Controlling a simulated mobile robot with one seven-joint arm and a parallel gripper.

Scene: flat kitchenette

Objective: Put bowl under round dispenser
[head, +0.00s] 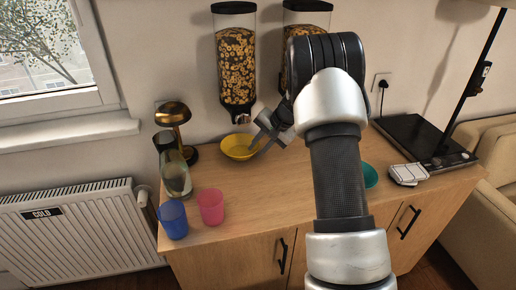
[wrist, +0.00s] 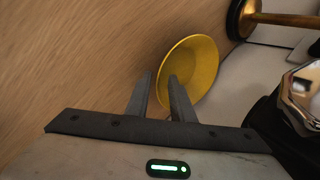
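A yellow bowl (head: 236,148) stands on the wooden counter, below the left cereal dispenser (head: 236,68) in the head view. That dispenser is a clear, tapered container with a black lid. A second dispenser (head: 305,18) hangs to its right, mostly hidden by my arm. My gripper (head: 256,142) is at the bowl's right side, low over the counter. In the wrist view my gripper (wrist: 161,76) has its fingers apart at the near rim of the bowl (wrist: 196,66). One finger overlaps the bowl's inside and the other is outside; a gap shows between them.
A brass lamp (head: 173,114) and a glass jar (head: 175,178) stand left of the bowl. A blue cup (head: 173,220) and a pink cup (head: 210,207) are at the front left. A teal item (head: 370,176) and a black hob (head: 425,139) lie right. The counter's front middle is clear.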

